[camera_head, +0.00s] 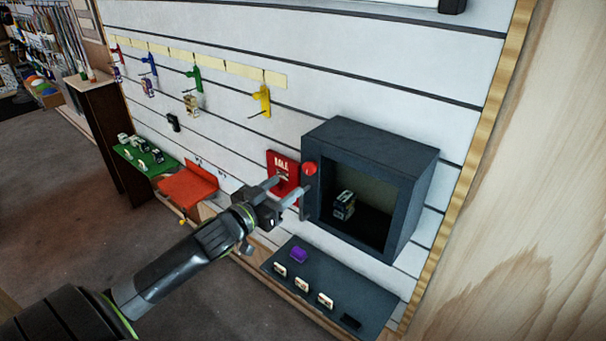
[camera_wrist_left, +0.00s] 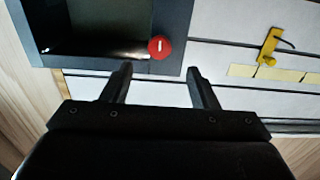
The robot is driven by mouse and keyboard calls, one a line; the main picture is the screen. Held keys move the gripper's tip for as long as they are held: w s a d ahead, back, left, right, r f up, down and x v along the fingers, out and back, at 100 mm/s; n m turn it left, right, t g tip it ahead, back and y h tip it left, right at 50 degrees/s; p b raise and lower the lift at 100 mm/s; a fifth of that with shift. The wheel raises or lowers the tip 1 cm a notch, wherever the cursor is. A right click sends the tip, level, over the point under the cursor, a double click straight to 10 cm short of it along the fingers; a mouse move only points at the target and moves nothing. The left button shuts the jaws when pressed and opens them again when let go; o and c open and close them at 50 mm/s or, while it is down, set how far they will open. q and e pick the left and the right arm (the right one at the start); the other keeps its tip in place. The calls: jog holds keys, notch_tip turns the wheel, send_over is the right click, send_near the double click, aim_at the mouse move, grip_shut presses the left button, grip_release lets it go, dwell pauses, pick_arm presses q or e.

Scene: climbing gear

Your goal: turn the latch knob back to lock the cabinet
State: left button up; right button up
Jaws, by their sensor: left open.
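The dark grey cabinet (camera_head: 408,160) is mounted on the slatted wall, and its dark interior shows through the front. The round red latch knob (camera_head: 310,168) sits on the left side of its front frame. In the wrist view the knob (camera_wrist_left: 158,46) is just beyond the fingertips, roughly midway between them, with a small pale mark on its face. My left gripper (camera_head: 289,186) is open and empty, its fingers pointing toward the knob and apparently not touching it. The left gripper also shows in the wrist view (camera_wrist_left: 159,72). My right gripper is not in view.
A small boxed item (camera_head: 344,204) stands inside the cabinet. A red sign (camera_head: 281,184) is on the wall behind my fingers. A dark shelf (camera_head: 340,298) with a purple item (camera_head: 298,255) lies below. Red (camera_head: 190,184) and green (camera_head: 140,158) shelves and colored hooks are to the left.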

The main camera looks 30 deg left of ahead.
aim_at(307, 170)
pick_arm(q)
jog(key=w, duration=0.8)
jog(key=shift+d, duration=0.3)
jog(key=c, duration=1)
jog(key=shift+o, duration=0.2)
